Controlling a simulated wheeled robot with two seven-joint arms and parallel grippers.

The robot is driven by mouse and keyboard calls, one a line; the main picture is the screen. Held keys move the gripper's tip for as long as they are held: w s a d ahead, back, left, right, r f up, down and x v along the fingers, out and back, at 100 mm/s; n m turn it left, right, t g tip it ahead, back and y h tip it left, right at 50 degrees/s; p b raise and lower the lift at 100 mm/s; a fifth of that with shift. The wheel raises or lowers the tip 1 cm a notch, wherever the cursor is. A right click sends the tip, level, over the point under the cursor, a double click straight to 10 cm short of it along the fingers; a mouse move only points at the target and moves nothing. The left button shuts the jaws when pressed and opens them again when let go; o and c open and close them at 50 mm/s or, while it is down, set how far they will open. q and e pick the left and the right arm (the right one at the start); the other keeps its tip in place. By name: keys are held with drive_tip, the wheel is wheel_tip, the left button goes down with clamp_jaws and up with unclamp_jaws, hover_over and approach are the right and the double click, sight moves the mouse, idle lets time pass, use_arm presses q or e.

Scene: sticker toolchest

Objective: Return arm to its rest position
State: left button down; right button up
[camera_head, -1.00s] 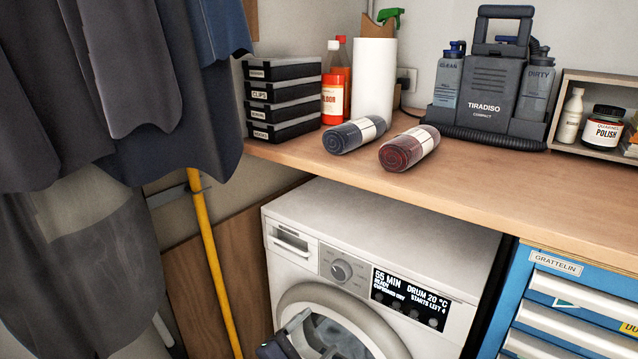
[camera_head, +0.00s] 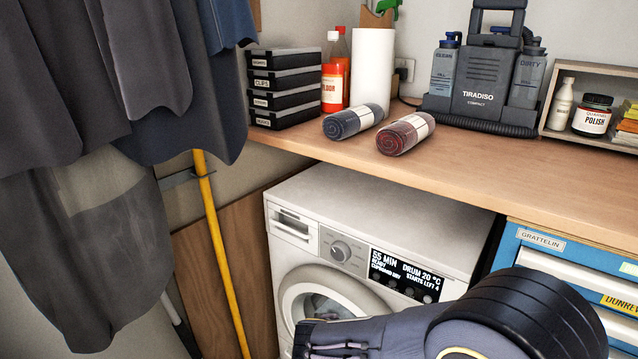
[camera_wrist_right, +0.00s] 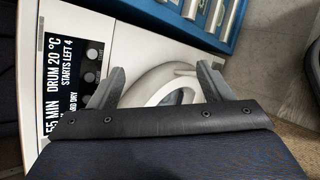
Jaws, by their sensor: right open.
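My right arm (camera_head: 460,325) comes in from the lower right of the head view and crosses in front of the washing machine (camera_head: 390,215). Its fingers are not clear there. In the right wrist view my right gripper (camera_wrist_right: 160,68) has its two grey fingers spread wide, with nothing between them. The machine's round door (camera_wrist_right: 172,90) shows behind the fingers, and its display panel (camera_wrist_right: 75,85) is to their left. My left gripper is not in view.
A wooden worktop (camera_head: 480,165) above the machine holds two rolled cloths, red bottles, stacked black cases and a grey cleaner (camera_head: 480,95). A blue toolchest (camera_head: 540,258) stands right of the machine. Dark clothes (camera_head: 80,190) hang at the left, near a yellow pole (camera_head: 215,250).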

drive_tip(key=s+d+m+g+y, duration=0.4)
drive_tip(key=s+d+m+y, duration=0.15)
drive_tip(key=s+d, duration=0.2)
drive_tip(key=s+r+m+t+y, duration=0.55)
drive_tip(key=s+m+y, duration=0.3)
drive_tip(key=s, duration=0.25)
wheel_tip(320, 180, up, 19)
drive_tip(key=h+p, duration=0.1)
drive_tip(key=p, duration=1.7)
drive_tip(key=shift+s+a+p, duration=0.15)
drive_tip(key=shift+a+p, duration=0.2)
drive_tip(key=shift+a, duration=0.1)
